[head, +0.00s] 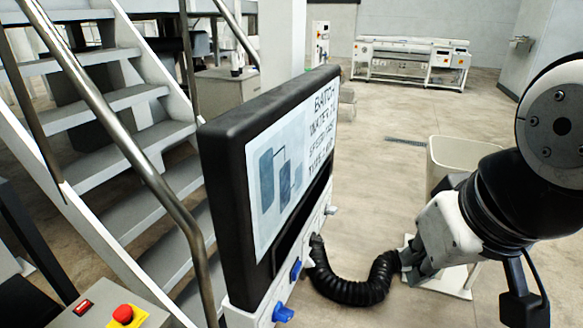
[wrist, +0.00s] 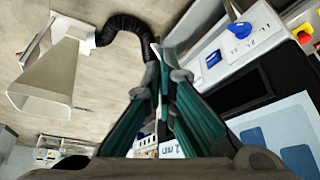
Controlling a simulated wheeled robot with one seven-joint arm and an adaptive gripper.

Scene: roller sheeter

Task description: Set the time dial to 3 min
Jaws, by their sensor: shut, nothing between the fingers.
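A control panel (head: 262,303) carries a row of dials under a screen (head: 290,165). Two blue dials show in the head view, one near (head: 283,313) and one farther (head: 296,269), with a pale knob (head: 331,210) at the far end. The wrist view shows blue dials (wrist: 240,29) and (wrist: 213,58) at the upper right. I cannot tell which is the time dial, and its setting is unreadable. My gripper (head: 412,268) is shut and empty, in front of the panel and apart from the dials. Its fingers (wrist: 163,62) hide part of the panel's far end in the wrist view.
A black corrugated hose (head: 350,287) runs from the panel's lower side toward the gripper. A pale bin (head: 465,152) stands behind my arm. Stairs with a metal handrail (head: 150,180) are at left. A red emergency button (head: 123,313) is at lower left. Floor beyond is open.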

